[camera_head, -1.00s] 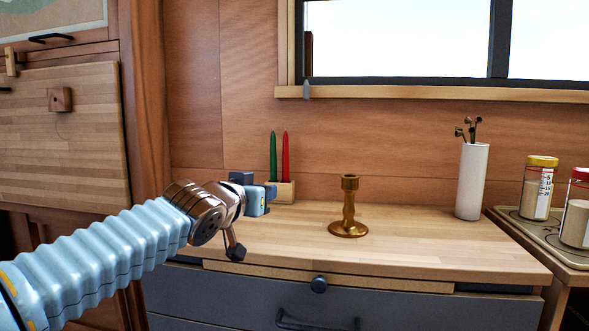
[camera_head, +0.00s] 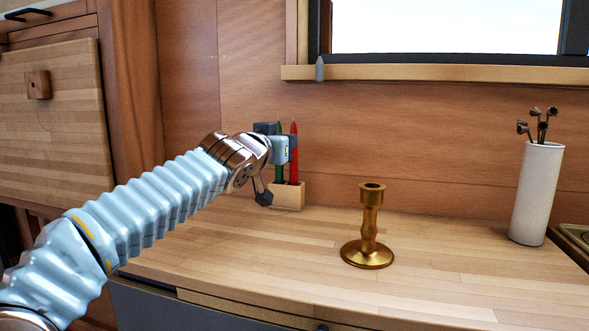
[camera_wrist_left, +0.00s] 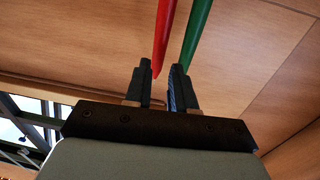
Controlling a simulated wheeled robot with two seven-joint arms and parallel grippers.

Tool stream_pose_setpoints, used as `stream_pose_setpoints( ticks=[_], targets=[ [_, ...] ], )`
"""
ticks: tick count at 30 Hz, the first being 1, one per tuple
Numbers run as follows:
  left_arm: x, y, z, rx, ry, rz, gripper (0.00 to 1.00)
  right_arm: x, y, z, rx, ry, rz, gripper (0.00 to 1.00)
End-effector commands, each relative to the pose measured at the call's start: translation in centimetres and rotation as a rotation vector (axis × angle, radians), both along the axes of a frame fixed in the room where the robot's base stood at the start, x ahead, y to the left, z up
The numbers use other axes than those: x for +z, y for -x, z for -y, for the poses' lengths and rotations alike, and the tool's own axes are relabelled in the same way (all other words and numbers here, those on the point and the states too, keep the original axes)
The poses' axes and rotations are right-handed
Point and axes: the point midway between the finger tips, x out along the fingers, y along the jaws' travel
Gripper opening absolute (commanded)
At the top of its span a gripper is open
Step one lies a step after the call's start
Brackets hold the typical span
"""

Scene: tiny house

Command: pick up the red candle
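The red candle (camera_head: 294,160) stands upright in a small wooden holder (camera_head: 288,197) at the back of the counter. The green candle (camera_head: 280,172) stands beside it on the left, partly hidden by my left gripper (camera_head: 284,148). In the left wrist view, the two black fingers (camera_wrist_left: 164,88) are apart. The tapered end of the red candle (camera_wrist_left: 163,35) shows at the gap between them; I cannot tell whether it touches a finger. The green candle (camera_wrist_left: 198,35) runs down to the right-hand finger. My right gripper is not in view.
A brass candlestick (camera_head: 368,230) stands on the wooden counter (camera_head: 300,270), right of the holder. A white vase (camera_head: 537,190) with dark stems is farther right. The wooden wall (camera_head: 410,140) rises close behind the candles. The counter's front middle is clear.

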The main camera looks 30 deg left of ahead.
Motion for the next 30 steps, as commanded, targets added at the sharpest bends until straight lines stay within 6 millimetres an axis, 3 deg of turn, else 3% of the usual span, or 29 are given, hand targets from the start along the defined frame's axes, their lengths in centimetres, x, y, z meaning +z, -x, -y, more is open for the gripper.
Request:
stream_pose_setpoints(
  ticks=[5, 12, 21, 27, 30],
  targets=[
    [0.2, -1.5, -0.2, 0.0, 0.001, -0.001, 0.24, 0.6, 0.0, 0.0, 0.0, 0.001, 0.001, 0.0],
    [0.7, -5.2, -0.5, 0.0, 0.001, -0.002, 0.24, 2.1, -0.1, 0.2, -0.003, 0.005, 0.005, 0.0],
    [0.5, -6.0, -0.7, 0.0, 0.001, 0.0, 0.24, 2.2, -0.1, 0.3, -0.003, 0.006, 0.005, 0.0],
    [0.5, -6.0, -0.7, 0.0, 0.0, 0.0, 0.0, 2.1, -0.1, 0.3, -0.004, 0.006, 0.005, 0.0],
    [0.5, -6.0, -0.7, 0.0, 0.0, 0.0, 0.0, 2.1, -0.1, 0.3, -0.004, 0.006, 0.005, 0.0]
  ],
)
